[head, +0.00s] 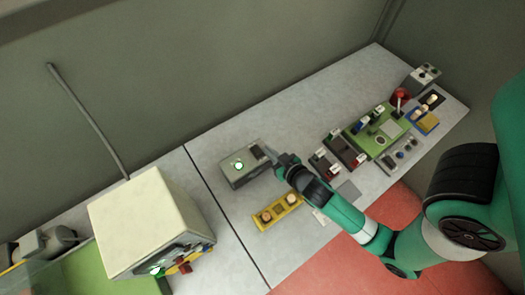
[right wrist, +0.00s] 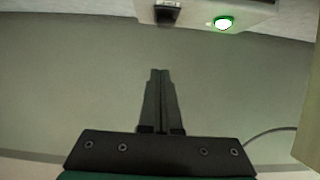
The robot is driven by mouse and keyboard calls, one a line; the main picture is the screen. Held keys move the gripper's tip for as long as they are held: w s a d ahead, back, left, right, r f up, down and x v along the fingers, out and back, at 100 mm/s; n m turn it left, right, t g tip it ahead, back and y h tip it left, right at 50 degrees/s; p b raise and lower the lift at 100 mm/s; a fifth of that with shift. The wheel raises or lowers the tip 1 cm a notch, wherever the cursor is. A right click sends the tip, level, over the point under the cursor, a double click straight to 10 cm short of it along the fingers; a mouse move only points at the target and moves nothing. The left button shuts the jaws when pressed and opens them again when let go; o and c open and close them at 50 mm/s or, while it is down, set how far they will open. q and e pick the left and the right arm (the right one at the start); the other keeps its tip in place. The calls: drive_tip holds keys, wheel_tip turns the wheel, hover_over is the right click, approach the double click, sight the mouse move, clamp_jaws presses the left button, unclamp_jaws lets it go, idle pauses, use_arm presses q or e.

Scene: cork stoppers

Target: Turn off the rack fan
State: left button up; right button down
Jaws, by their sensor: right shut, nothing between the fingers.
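A grey box (head: 237,178) on the table has a lit green lamp (head: 239,165) and a dark switch (head: 258,152) on its top. In the right wrist view the dark switch (right wrist: 167,12) and the lit green lamp (right wrist: 224,22) show at the top edge. My right gripper (head: 270,153) is at the right side of the grey box, close to the switch. In the right wrist view its fingers (right wrist: 160,72) are together and empty, with a visible gap in the picture below the switch. Whether they touch the box cannot be told. My left gripper is not in view.
A cream box (head: 145,220) with a green light and a red part stands at left. A yellow tray (head: 277,211) with cork-coloured pieces lies in front of the grey box. A green board (head: 378,132) and several small modules fill the right. The table behind is clear.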

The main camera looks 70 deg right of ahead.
sight(261, 153)
drive_tip(key=x, duration=0.5)
drive_tip(key=shift+f+b, duration=0.35)
drive_tip(key=shift+f, duration=0.2)
drive_tip(key=shift+s+a+f+b, duration=0.15)
drive_tip(key=shift+f+b, duration=0.1)
drive_tip(key=shift+f, duration=0.45)
drive_tip(key=shift+s+a+f+b, duration=0.1)
drive_tip(key=shift+s+f+b, duration=0.1)
drive_tip(key=shift+f, duration=0.55)
